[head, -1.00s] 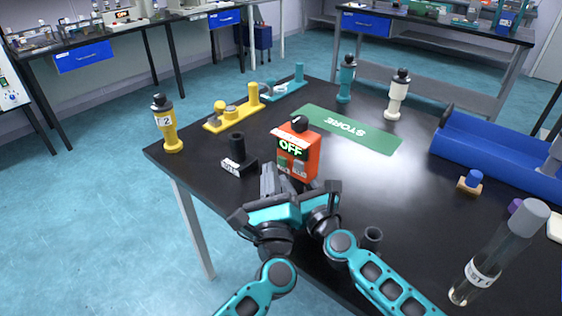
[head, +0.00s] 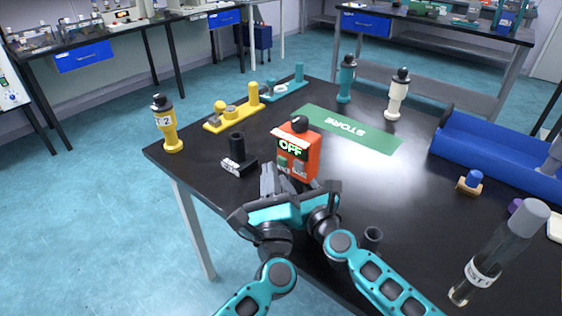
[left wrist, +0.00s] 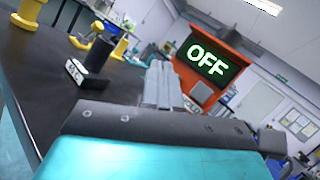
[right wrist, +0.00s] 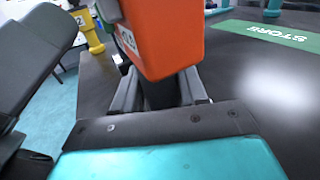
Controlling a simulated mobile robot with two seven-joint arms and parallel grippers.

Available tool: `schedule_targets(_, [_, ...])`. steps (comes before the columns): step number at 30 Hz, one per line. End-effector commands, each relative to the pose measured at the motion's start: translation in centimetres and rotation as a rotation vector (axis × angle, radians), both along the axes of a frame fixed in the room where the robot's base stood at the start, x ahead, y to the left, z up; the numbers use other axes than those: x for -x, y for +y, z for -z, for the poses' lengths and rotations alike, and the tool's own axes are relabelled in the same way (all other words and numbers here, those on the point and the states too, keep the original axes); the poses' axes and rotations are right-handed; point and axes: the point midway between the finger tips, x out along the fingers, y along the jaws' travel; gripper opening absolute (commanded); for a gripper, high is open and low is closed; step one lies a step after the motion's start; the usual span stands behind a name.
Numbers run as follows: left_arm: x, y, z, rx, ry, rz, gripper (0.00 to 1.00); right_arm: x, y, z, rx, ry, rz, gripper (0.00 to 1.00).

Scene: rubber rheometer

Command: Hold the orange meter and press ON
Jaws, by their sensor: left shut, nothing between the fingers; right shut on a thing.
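The orange meter (head: 313,155) is upright near the table's front edge, its lit display reading OFF. A green button and a grey button sit below the display. My right gripper (right wrist: 160,95) is shut on the dark stem under the meter's orange body. My left gripper (head: 267,181) is shut and empty, its fingertips close to the meter's lower left front.
A dark holder (head: 237,158) with a white label stands just left of the meter. The green STORE mat (head: 325,122) lies behind. Yellow bottle (head: 168,130) stands at the left corner. A blue trough (head: 490,150) and a clear labelled tube (head: 490,260) are to the right.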

Motion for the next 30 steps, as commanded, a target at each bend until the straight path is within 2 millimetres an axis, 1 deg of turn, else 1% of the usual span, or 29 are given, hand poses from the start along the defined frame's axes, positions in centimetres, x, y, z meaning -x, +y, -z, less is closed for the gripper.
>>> schedule_targets(9, [-0.03, -0.03, -0.01, 0.0, 0.0, 0.0, 0.0, -0.03, 0.01, -0.1, -0.001, -0.002, 0.0, 0.05])
schedule_targets(18, [-0.7, -0.54, -0.06, 0.001, -0.001, 0.0, 0.0, -0.02, 0.02, -0.1, -0.001, -0.002, 0.0, 0.05])
schedule_targets(30, [-0.76, -0.61, -0.07, 0.001, -0.001, 0.001, 0.0, 0.11, 0.25, -0.09, -0.002, -0.001, -0.005, 0.05])
